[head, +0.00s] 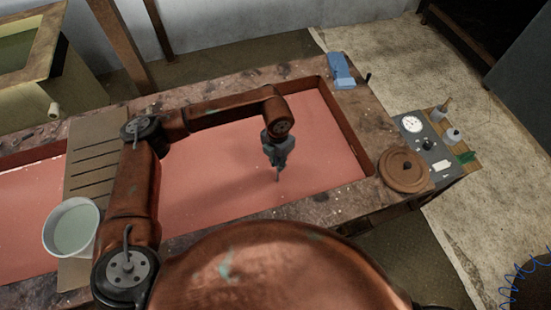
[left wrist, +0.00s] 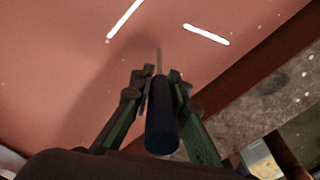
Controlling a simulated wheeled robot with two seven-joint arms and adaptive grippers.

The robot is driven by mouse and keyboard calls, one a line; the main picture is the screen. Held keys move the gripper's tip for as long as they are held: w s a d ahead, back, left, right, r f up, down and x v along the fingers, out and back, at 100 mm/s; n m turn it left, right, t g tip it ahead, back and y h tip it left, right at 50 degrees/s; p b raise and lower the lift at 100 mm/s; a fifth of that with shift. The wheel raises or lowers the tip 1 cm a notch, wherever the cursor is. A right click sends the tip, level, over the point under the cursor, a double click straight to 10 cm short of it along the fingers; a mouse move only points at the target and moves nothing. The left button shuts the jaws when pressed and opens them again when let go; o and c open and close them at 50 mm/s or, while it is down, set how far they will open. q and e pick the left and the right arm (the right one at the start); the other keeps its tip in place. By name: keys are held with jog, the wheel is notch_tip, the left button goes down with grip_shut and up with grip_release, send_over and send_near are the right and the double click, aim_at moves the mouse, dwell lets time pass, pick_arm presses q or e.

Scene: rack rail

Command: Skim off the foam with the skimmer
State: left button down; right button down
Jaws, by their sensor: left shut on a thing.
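My left gripper (head: 279,158) hangs over the right part of a long vat (head: 345,135) of flat pinkish-red liquid (head: 225,190). In the left wrist view the gripper (left wrist: 157,85) is shut on the dark handle of the skimmer (left wrist: 162,125). A thin metal rod (left wrist: 159,62) runs on from the handle toward the liquid; a short piece of the skimmer (head: 277,176) shows below the gripper in the head view. The skimmer's far end is not visible, and I cannot tell whether it is under the surface. Only small pale specks show on the liquid; no clear foam patch is visible.
A round wooden lid (head: 404,170), a gauge panel (head: 424,140) and a blue object (head: 341,71) sit at the right end. The vat rim is stained stone.

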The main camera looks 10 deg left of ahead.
pick_arm(q)
jog(key=shift+r+p, duration=1.5)
jog(key=shift+r, duration=1.5)
jog(key=shift+r+p, duration=1.75)
jog(key=shift+r, duration=2.4)
